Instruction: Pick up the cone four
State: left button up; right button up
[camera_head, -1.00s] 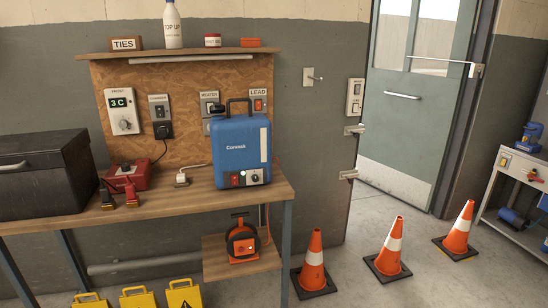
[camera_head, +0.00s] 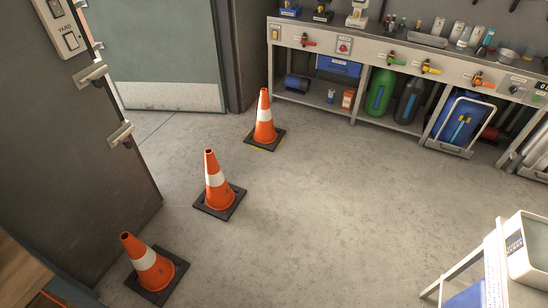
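Three orange cones with white bands and dark square bases stand upright on the floor in a slanting row. The nearest cone (camera_head: 149,265) is at the lower left and carries a mark that looks like a 3. The middle cone (camera_head: 217,183) stands farther back, and any number on it is too small to read. The farthest cone (camera_head: 264,122) stands near the workbench, with a yellow line showing along its base; I cannot read a number on it. I cannot tell which one is cone four. Neither of my grippers is in view.
A grey door (camera_head: 168,55) stands at the back left, behind a dark wall end with metal latches (camera_head: 92,75). A long workbench (camera_head: 400,68) with bottles and tools runs along the back right. A white-topped stand (camera_head: 495,262) is at the lower right. The middle floor is clear.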

aim_at(218, 196)
jog(key=i+l+z, duration=0.15)
jog(key=i+z, duration=0.2)
jog(key=i, duration=0.25)
jog(key=i+z, duration=0.3)
jog(key=i, duration=0.3)
jog(key=i+l+u, duration=0.15)
jog(key=i+u, duration=0.3)
jog(key=i+l+u, duration=0.3)
jog(key=i+u, duration=0.15)
jog(key=i+l+u, duration=0.45)
jog(key=k, duration=0.1)
